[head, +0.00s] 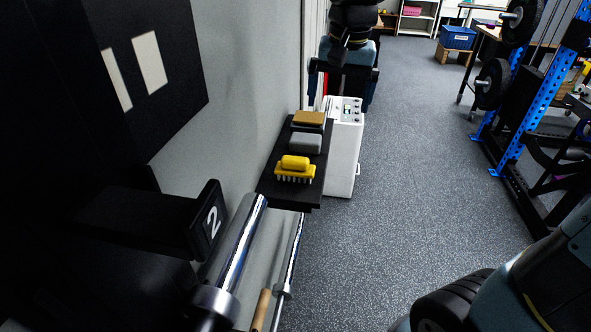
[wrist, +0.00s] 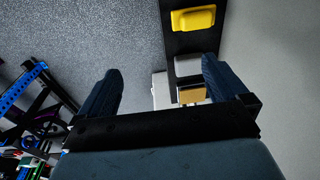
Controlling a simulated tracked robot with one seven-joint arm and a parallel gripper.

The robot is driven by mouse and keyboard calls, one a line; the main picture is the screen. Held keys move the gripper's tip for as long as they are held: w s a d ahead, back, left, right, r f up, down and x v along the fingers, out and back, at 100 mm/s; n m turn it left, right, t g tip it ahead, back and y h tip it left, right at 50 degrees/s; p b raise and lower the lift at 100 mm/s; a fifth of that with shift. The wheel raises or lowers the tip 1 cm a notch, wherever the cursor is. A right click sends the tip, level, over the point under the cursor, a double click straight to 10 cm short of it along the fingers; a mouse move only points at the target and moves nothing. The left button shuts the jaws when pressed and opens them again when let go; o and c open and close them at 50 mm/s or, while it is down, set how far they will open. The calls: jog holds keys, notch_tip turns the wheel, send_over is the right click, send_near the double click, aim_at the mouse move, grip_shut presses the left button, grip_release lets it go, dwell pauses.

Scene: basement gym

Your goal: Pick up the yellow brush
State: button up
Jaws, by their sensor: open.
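The yellow brush (head: 295,168) lies bristles down on the near end of a narrow black wall shelf (head: 293,199), with a rounded yellow handle block on top. In the wrist view the yellow brush (wrist: 193,18) is near the top edge, on the dark shelf. My gripper (head: 341,97) is at the top of the head view, beyond the shelf's far end in the picture. In the wrist view my gripper (wrist: 161,66) has its fingers wide apart with nothing between them. The right finger overlaps part of the shelf in the picture.
A grey brush (head: 305,143) and a tan brush (head: 309,118) lie behind the yellow one. A white cabinet (head: 344,150) stands beside the shelf. The wall borders the left; chrome bars (head: 240,240) stand nearer. Open floor (head: 410,150) lies right, before a blue rack (head: 530,105).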

jog(key=w+a+f+g, duration=0.1)
jog(key=w+a+f, duration=0.15)
jog(key=a, duration=0.65)
send_over(295, 159)
jog(key=f, duration=0.9)
jog(key=shift+s+a, duration=0.1)
jog(key=shift+s, duration=0.2)
jog(key=shift+w+f, duration=0.2)
jog(key=shift+f, duration=1.2)
jog(key=shift+w+f, duration=0.2)
jog(key=shift+f, duration=1.2)
jog(key=shift+c, duration=0.2)
jog(key=c, duration=1.1)
